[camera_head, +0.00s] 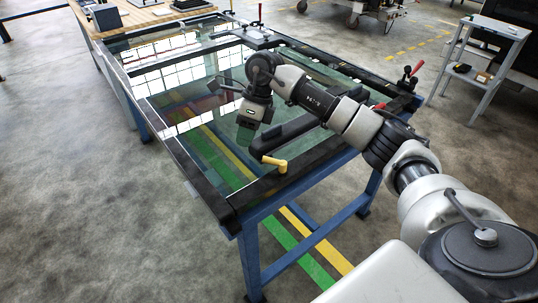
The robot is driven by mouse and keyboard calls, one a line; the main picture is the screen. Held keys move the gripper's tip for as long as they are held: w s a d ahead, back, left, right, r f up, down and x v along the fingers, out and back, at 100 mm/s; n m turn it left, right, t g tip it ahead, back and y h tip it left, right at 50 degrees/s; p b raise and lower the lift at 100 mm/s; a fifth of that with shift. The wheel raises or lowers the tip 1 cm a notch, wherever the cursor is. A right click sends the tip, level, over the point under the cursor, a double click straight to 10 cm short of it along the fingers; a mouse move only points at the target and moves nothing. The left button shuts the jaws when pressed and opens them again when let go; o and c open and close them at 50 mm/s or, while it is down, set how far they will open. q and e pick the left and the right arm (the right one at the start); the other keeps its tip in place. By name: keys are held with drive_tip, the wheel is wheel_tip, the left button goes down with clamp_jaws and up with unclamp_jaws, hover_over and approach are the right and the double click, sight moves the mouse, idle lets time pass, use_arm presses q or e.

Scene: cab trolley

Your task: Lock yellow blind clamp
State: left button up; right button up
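The yellow clamp handle (276,163) sits on the near dark rail of the glass-topped blue frame table, right of the middle of its near edge. It looks bent, with one part standing up and one lying low to the left. A dark bar (290,133) runs beside it under my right arm. My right gripper (248,138) hangs over the glass, above and left of the yellow handle and apart from it. Its fingers are small and dark, so I cannot tell whether they are open or shut. My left gripper is not in view.
The table's near dark rail (237,197) borders the glass. Red-handled clamps (413,73) stand at the right corner and far edge. A grey shelf trolley (487,60) stands at right, a wooden bench (140,17) at the far left. The floor at left is clear.

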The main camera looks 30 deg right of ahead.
sight(269, 158)
drive_tip(key=d+r+g+h, duration=0.1)
drive_tip(key=d+r+h, duration=0.15)
drive_tip(key=d, duration=0.45)
drive_tip(key=shift+m, duration=0.3)
drive_tip(key=x, duration=1.1)
drive_tip(key=shift+s, duration=0.4)
drive_tip(key=shift+r, duration=0.1)
clamp_jaws()
